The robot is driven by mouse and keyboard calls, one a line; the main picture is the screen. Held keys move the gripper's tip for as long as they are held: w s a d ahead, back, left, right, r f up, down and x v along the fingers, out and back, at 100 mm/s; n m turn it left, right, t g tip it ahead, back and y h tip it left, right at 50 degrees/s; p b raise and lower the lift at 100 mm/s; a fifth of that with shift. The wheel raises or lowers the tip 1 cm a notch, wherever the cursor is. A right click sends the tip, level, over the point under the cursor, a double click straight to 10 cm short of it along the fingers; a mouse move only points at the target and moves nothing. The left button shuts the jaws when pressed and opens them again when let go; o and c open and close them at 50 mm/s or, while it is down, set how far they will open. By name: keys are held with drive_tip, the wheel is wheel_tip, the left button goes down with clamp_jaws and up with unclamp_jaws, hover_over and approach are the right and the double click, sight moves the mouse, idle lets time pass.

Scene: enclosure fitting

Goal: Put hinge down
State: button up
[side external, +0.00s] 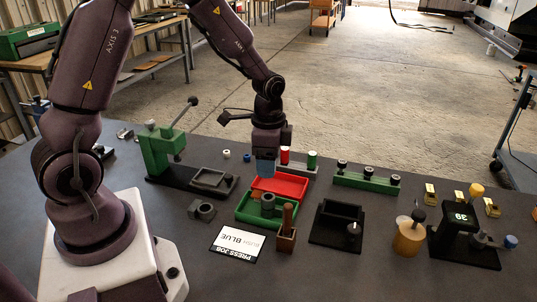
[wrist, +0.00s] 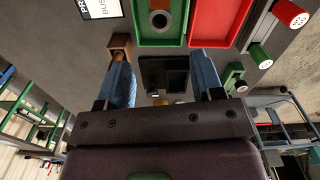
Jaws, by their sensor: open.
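My gripper (side external: 265,168) is above the red tray (side external: 292,184) in the side view. In the wrist view its two blue fingers stand wide apart with nothing held between them (wrist: 164,85). The dark fixture (wrist: 168,72) shows beyond the gap. I cannot say for certain which part is the hinge. Several small brass-coloured pieces (side external: 430,194) lie at the right of the table; they are too small to tell what they are. The red tray also shows in the wrist view (wrist: 215,25), where its visible floor is empty.
A green tray (side external: 246,218) with grey round parts stands beside the red tray. A green press (side external: 158,150) is at the left. A wooden block with a handle (side external: 286,240), a black open box (side external: 322,235) and a green rack (side external: 365,182) stand close by. A printed card (side external: 237,244) lies in front.

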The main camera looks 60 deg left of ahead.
drive_tip(key=s+d+r+n+t, duration=0.1)
drive_tip(key=s+d+r, duration=0.1)
drive_tip(key=r, duration=0.4)
drive_tip(key=s+d+r+n+t, duration=0.1)
drive_tip(key=s+r+n, duration=0.1)
drive_tip(key=r, duration=0.5)
drive_tip(key=s+d+r+n+t, duration=0.3)
drive_tip(key=s+r, duration=0.4)
drive_tip(key=s, duration=0.4)
drive_tip(key=shift+s+d+n+t, duration=0.15)
drive_tip(key=shift+d+n+t, duration=0.15)
drive_tip(key=shift+d+n, duration=0.25)
drive_tip(key=shift+r, duration=0.15)
